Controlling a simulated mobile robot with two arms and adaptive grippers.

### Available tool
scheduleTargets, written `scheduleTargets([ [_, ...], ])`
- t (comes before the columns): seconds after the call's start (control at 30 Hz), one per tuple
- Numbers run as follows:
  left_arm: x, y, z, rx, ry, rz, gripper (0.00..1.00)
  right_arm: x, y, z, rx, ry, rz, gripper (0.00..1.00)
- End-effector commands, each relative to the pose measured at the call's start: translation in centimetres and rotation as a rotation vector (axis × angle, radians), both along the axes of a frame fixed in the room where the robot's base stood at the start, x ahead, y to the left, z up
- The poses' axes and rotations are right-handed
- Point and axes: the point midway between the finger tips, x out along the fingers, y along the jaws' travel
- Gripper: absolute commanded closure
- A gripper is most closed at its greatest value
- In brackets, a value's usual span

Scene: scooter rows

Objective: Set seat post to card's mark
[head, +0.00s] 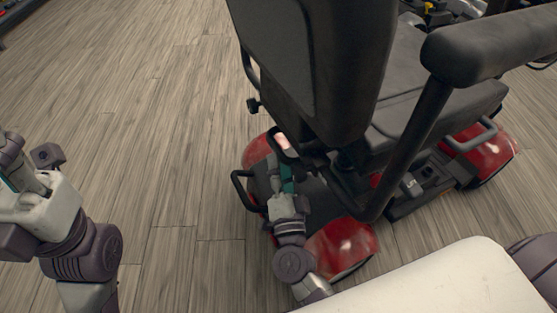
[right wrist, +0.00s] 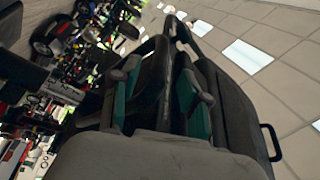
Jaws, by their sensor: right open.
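The scooter's black seat (head: 310,70) stands with its backrest toward me, above red body panels (head: 338,248). The seat post is hidden below the seat, and I cannot make out a card or its mark. My right gripper (head: 285,165) is low behind the backrest, over the scooter's rear. In the right wrist view its teal-padded fingers (right wrist: 160,100) are apart, with a dark bar between them; I cannot tell what the bar is or whether they touch it. My left gripper (head: 22,165) is at the left edge, partly cut off, away from the scooter.
A black armrest (head: 490,45) reaches over the scooter's right side. A black knob (head: 254,105) sticks out left of the seat, and a black loop handle (head: 240,188) stands out by the rear. The wooden floor (head: 150,110) to the left is clear.

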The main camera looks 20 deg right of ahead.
Motion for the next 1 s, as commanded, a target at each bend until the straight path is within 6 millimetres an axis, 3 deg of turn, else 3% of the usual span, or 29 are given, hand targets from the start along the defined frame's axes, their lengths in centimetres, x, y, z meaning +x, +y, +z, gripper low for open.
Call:
scheduleTargets([
  [0.2, -0.1, -0.1, 0.1, 0.002, -0.012, 0.0, 0.6, 2.0, -0.4, 0.4, -0.001, 0.0, -0.002, 0.54],
  [0.53, -0.1, -0.1, 0.5, 0.003, -0.021, 0.001, 0.6, 2.3, -0.4, 0.5, -0.001, 0.002, 0.0, 0.54],
  [0.8, -0.2, 0.0, 0.5, -0.001, -0.024, 0.0, 0.6, 2.3, -0.4, 0.5, -0.002, 0.002, 0.0, 0.99],
  [1.0, -0.2, 0.0, 0.4, -0.004, -0.021, 0.0, 0.6, 2.3, -0.5, 0.4, -0.002, 0.002, 0.0, 1.0],
])
